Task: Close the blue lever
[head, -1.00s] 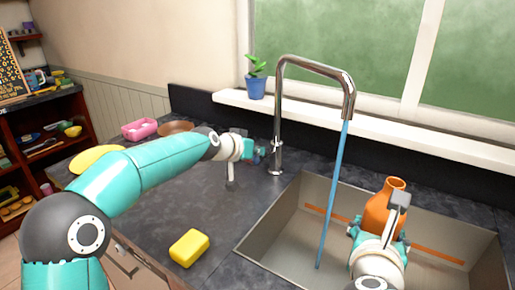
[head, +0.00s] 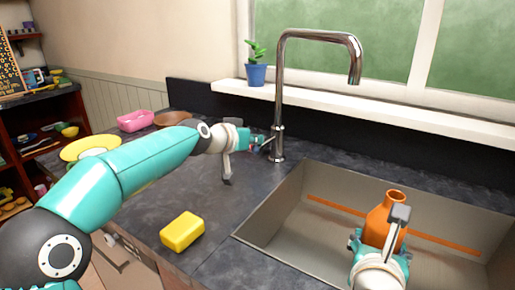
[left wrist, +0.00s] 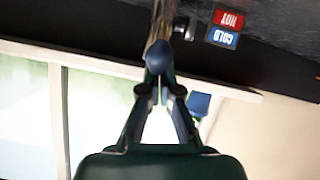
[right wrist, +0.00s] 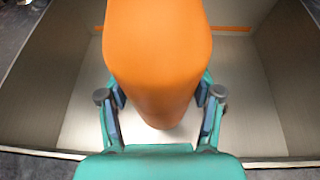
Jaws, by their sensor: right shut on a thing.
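The chrome faucet (head: 279,100) stands behind the sink, and no water runs from its spout. My left gripper (head: 262,142) is at the faucet's base. In the left wrist view its fingers (left wrist: 160,92) nearly meet, with nothing clearly between them. A rounded dark blue lever end (left wrist: 158,57) lies just past the fingertips; whether they touch is unclear. The lever is too small to make out in the head view. My right gripper (head: 378,244) is shut on an orange bottle (head: 385,218) over the sink; the bottle also fills the right wrist view (right wrist: 158,50).
The sink (head: 290,215) is right of the dark counter. A yellow sponge (head: 182,231) lies near the counter's front edge. A potted plant (head: 256,74) stands on the sill. A red and blue HOT/COLD label (left wrist: 225,29) is beside the faucet.

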